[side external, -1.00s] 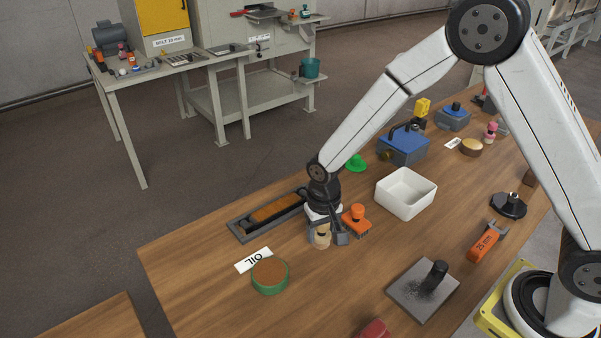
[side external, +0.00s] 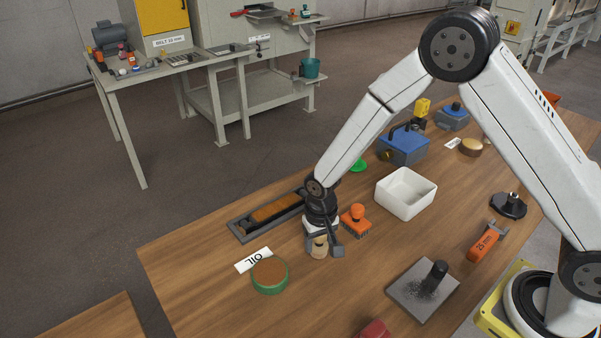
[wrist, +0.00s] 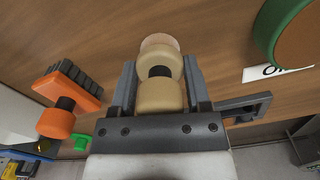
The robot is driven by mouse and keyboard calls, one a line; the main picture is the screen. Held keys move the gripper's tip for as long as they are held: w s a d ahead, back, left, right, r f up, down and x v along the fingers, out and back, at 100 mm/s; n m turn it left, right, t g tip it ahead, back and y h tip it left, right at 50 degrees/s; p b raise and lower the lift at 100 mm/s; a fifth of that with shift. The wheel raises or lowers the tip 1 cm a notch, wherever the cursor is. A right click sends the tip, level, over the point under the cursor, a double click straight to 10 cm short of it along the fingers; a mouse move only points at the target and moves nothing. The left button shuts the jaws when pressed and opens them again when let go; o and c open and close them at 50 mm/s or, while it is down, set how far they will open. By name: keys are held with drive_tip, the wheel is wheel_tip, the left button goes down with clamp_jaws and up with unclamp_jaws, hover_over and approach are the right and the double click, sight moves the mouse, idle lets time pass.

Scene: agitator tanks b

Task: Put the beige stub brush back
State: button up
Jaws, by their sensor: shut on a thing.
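The beige stub brush (side external: 319,248) is a short, rounded beige piece with a dark band at its middle, seen best in the wrist view (wrist: 160,94). My gripper (wrist: 159,72) is shut on it, with one finger on each side. In the side external view my gripper (side external: 321,239) points down, holding the brush low over the wooden table between the orange brush and the green-rimmed round pot. Whether the brush touches the table cannot be told. An OIL label (side external: 254,260) lies beside the pot (side external: 269,287).
The orange brush (side external: 356,218) stands close to the right of my gripper. A grey tray (side external: 240,228) with a long brown piece lies behind left. A white bin (side external: 405,203) and a grey plate with a black knob (side external: 405,292) are to the right. The table's front left is clear.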

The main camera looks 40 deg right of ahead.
drive_tip(key=o, duration=1.3)
drive_tip(key=shift+r, duration=0.15)
drive_tip(key=shift+r, duration=6.05)
drive_tip(key=shift+s+d+r+n+t, duration=0.3)
drive_tip(key=shift+s+d+n+t, duration=0.2)
drive_tip(key=shift+s+d, duration=1.4)
drive_tip(key=shift+s+d+r+n+t, duration=0.3)
drive_tip(key=shift+s+d+n, duration=0.2)
drive_tip(key=shift+s+d, duration=1.45)
drive_tip(key=shift+s+d+r+n+t, duration=0.4)
drive_tip(key=shift+s+d, duration=0.75)
drive_tip(key=shift+s, duration=1.45)
drive_tip(key=shift+f, duration=0.15)
